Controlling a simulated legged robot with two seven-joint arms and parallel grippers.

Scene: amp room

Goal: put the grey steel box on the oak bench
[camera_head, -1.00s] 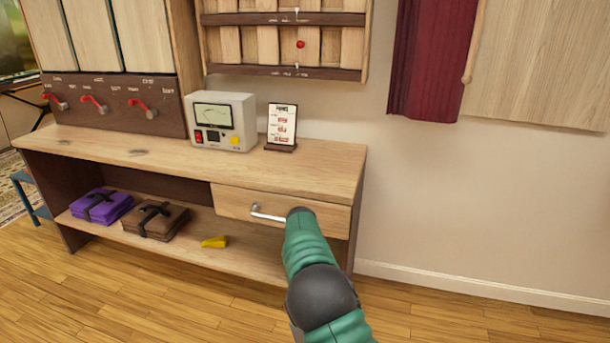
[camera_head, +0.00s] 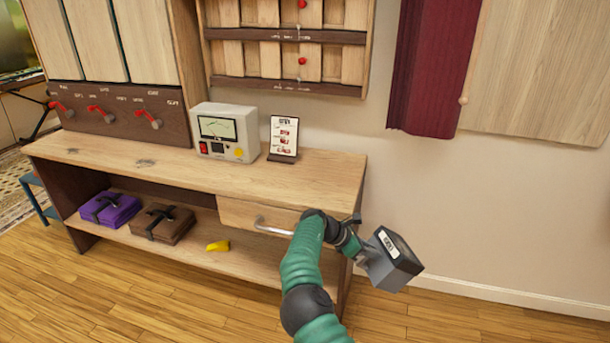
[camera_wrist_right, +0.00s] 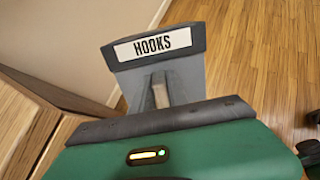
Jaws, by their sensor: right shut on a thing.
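The grey steel box (camera_head: 396,270) is held in the air just right of the bench's right end, tilted, with a white label on it. In the right wrist view the box (camera_wrist_right: 190,76) has a label reading "HOOKS". My right gripper (camera_head: 365,256) is shut on the box, and its jaws (camera_wrist_right: 160,92) show against it in the wrist view. The oak bench (camera_head: 310,182) stands against the wall, its top to the left of the box. My left gripper is not in view.
A grey meter (camera_head: 226,132) and a small sign card (camera_head: 284,136) stand on the bench top. The top's right end is clear. The drawer handle (camera_head: 274,229) sticks out in front. Purple (camera_head: 108,208) and brown (camera_head: 162,224) bundles and a yellow piece (camera_head: 218,246) lie on the lower shelf.

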